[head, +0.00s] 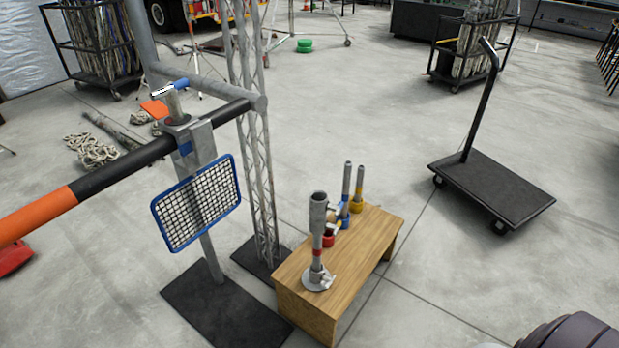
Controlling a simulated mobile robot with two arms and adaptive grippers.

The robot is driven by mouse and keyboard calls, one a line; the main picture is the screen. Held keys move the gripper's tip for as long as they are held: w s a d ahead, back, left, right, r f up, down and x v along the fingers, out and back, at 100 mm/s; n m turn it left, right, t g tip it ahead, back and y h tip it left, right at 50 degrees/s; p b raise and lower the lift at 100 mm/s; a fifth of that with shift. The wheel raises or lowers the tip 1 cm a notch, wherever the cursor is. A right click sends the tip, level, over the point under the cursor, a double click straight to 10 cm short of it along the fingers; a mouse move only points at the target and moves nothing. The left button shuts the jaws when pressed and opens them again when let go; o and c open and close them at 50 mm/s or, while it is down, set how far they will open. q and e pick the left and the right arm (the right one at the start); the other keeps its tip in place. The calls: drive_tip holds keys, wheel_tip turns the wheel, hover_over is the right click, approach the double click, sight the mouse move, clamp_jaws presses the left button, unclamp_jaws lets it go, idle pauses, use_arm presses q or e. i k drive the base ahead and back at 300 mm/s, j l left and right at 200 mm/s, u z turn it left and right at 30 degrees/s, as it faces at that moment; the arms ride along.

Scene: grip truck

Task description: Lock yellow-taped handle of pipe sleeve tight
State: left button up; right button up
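A grey upright pipe with a wider sleeve on top (318,210) stands on a round metal flange at the near part of a wooden bench (298,268). A red band (317,252) is around its lower part. Behind it stand two thinner grey pipes, one with yellow parts (357,206) at its base and one with blue and yellow parts (344,215). A red fitting (328,241) sits beside them. These parts are small, and I cannot tell which is a yellow-taped handle. Neither of my grippers shows.
A black and orange bar (120,168) crosses the left, with a grey clamp (190,145) and a blue-framed mesh panel (197,203). A black trolley (492,187) is at the right. Floor between bench and trolley is clear.

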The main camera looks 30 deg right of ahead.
sight(335, 228)
drive_tip(key=z, duration=1.1)
drive_tip(key=i+l+u, duration=0.1)
drive_tip(key=u, duration=0.4)
drive_tip(key=l+u, duration=0.1)
drive_tip(key=u, duration=0.35)
drive_tip(key=i+l+u, duration=0.1)
drive_tip(key=u, duration=0.4)
drive_tip(key=l+u, duration=0.25)
drive_tip(key=l, duration=0.3)
drive_tip(key=l+u, duration=0.2)
drive_tip(key=l, duration=0.35)
drive_tip(key=l+u, duration=0.25)
drive_tip(key=l, duration=0.3)
drive_tip(key=k+l+u, duration=0.25)
drive_tip(key=l, duration=0.3)
drive_tip(key=l+u, duration=0.25)
drive_tip(key=l, duration=0.3)
